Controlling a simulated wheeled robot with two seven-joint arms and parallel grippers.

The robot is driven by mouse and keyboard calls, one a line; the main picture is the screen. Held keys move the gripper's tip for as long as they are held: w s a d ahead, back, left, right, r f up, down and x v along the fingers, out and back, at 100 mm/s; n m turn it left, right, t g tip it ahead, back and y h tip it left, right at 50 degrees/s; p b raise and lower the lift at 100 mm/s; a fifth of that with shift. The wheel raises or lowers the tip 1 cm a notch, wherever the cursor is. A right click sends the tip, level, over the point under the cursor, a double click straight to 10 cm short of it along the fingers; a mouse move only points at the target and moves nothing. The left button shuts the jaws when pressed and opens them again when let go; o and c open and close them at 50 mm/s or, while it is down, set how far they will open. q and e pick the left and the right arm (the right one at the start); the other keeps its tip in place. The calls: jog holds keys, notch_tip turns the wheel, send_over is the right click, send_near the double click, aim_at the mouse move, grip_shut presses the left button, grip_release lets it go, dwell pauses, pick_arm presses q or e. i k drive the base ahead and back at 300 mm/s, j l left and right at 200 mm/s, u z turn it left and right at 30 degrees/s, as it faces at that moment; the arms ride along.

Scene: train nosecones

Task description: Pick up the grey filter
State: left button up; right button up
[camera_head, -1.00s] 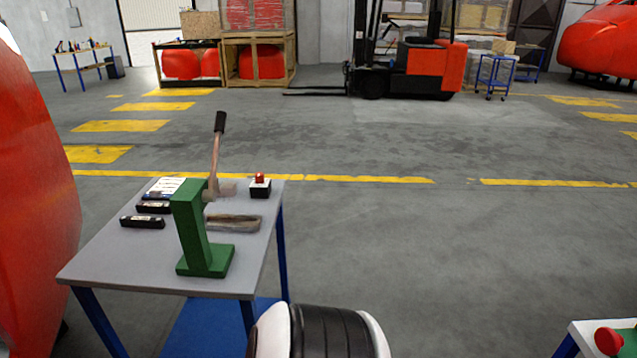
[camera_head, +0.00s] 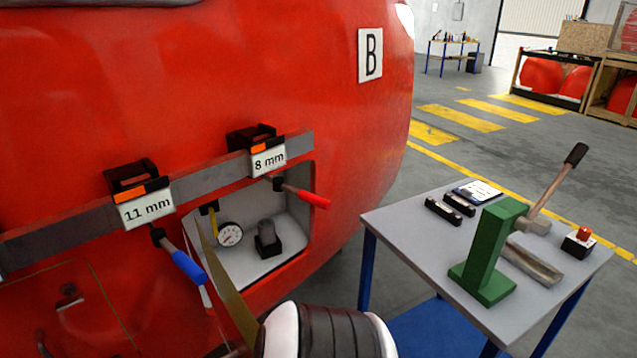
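A small dark grey cylinder (camera_head: 266,233) on a black base stands inside an open recess in the red nosecone (camera_head: 220,80). It looks like the grey filter, though it is small and I cannot be sure. A round white gauge (camera_head: 230,235) sits just left of it, with a yellow part above. Neither of my grippers is in view. Only a white and black part of my own body shows at the bottom middle, below the recess.
A thin open panel (camera_head: 228,295) stands out below the recess. A red-handled tool (camera_head: 302,194) under "8 mm" and a blue-handled tool (camera_head: 188,266) under "11 mm" hang from the rail.

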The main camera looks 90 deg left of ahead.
aim_at(265, 228)
jog(key=u, duration=0.45)
jog(key=j+u, duration=0.1)
jog(key=u, duration=0.75)
jog(key=j+u, duration=0.1)
jog(key=u, duration=0.8)
jog(key=i+u, duration=0.1)
jog(key=u, duration=0.35)
jog(key=j+u, duration=0.1)
jog(key=u, duration=0.35)
jog(key=k, duration=0.45)
